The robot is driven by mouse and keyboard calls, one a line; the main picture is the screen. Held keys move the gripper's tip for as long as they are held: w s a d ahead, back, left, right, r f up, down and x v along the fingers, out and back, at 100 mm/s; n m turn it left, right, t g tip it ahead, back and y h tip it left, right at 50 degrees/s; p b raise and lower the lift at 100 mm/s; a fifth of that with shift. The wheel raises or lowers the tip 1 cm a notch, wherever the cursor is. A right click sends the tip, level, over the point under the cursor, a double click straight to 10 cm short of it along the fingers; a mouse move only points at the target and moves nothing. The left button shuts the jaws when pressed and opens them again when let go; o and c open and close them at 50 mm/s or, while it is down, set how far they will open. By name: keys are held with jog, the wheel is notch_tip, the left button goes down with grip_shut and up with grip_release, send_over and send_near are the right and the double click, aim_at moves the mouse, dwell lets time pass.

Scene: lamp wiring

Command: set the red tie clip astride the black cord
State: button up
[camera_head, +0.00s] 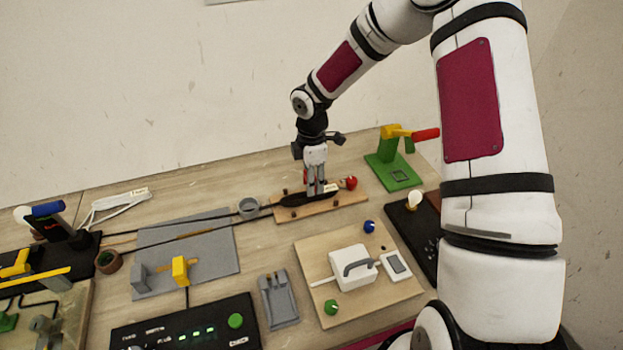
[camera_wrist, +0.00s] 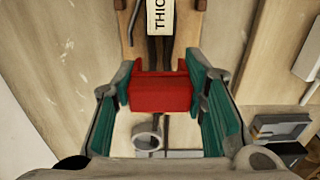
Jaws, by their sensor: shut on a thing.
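The red tie clip (camera_wrist: 160,93) is between the green-padded fingers of my gripper (camera_wrist: 162,105), which is shut on it in the wrist view. The black cord (camera_wrist: 160,50) runs lengthwise under the clip, showing above and below it in the picture. Whether the clip straddles or touches the cord cannot be told. In the head view my gripper (camera_head: 315,192) points down at the cord's thick dark part (camera_head: 296,200) on a wooden board (camera_head: 345,202). The clip is not clearly visible there. A white tag reading "THIC" (camera_wrist: 160,18) lies on the cord.
A red ball (camera_head: 351,182) stands at the board's right end. A grey ring (camera_head: 248,207) stands left of the board. A green stand (camera_head: 394,172) is to the right. A wooden panel with a white box (camera_head: 352,268) lies in front.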

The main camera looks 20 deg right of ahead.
jog(key=shift+f, duration=0.2)
jog(key=shift+f, duration=0.75)
jog(key=shift+f+b, duration=0.1)
jog(key=shift+b, duration=0.2)
jog(key=shift+f, duration=0.55)
jog(key=shift+s, duration=0.1)
jog(key=shift+f, duration=0.15)
